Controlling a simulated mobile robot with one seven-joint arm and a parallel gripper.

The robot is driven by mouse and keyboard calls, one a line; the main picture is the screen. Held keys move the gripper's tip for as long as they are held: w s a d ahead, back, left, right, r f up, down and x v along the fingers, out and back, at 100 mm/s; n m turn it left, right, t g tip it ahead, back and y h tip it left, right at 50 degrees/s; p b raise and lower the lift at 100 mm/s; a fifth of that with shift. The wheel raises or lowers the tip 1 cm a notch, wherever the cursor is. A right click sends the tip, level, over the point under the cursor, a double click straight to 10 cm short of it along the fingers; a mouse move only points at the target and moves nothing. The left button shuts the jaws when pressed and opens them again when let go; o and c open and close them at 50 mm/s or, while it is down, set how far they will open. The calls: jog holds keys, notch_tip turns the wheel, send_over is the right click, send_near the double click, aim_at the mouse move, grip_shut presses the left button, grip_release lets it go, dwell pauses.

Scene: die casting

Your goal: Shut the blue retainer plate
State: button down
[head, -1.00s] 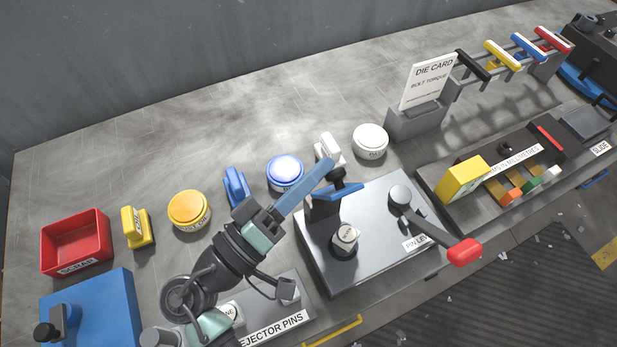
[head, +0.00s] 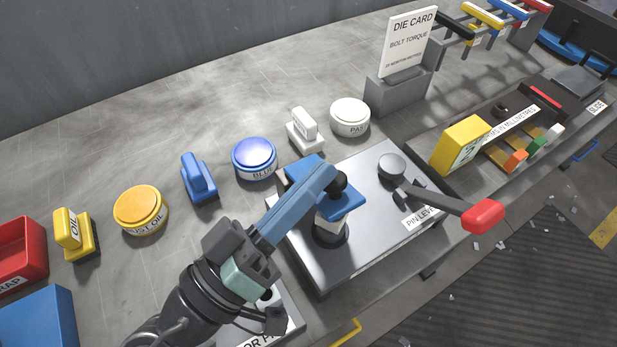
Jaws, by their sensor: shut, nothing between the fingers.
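The blue retainer plate (head: 347,203) sits on top of the grey pin-lever box, partly hidden behind my gripper. A second blue part (head: 303,167), seemingly of the same plate, shows on the far side of the fingers. A black ball knob (head: 338,183) stands by the plate. The plate overlaps a white-labelled pin (head: 331,225) in a dark round collar, covering its top in this view. My gripper (head: 325,173) is shut and empty, its long blue fingers lying across the plate with the tips by the knob. I cannot tell whether they touch.
The grey box (head: 375,240) also carries a lever with a red handle (head: 482,215) to the right. Behind stand a blue button (head: 254,158), a white stamp (head: 304,130) and a white button (head: 350,117).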

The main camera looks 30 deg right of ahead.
dwell(0.8)
notch_tip(320, 180, up, 10)
jog(key=p, duration=0.2)
dwell(0.3)
jog(key=w+a+r+n+t+y, duration=0.45)
jog(key=w+r+t+y, duration=0.55)
jog(key=w+t, duration=0.25)
jog(key=s+a+r+n+t+y, duration=0.1)
jog(key=s+a+r+t+y, duration=0.35)
jog(key=r, duration=0.35)
jog(key=s+a+r+n+t+y, duration=0.2)
jog(key=s+a+r+t+y, duration=0.1)
jog(key=r+t+y, duration=0.4)
notch_tip(320, 180, up, 20)
jog(key=g+p, duration=0.2)
jog(key=p, duration=1.7)
jog(key=shift+w+a+f+h, duration=0.15)
jog(key=shift+w+f+h, duration=0.1)
jog(key=shift+h, duration=0.1)
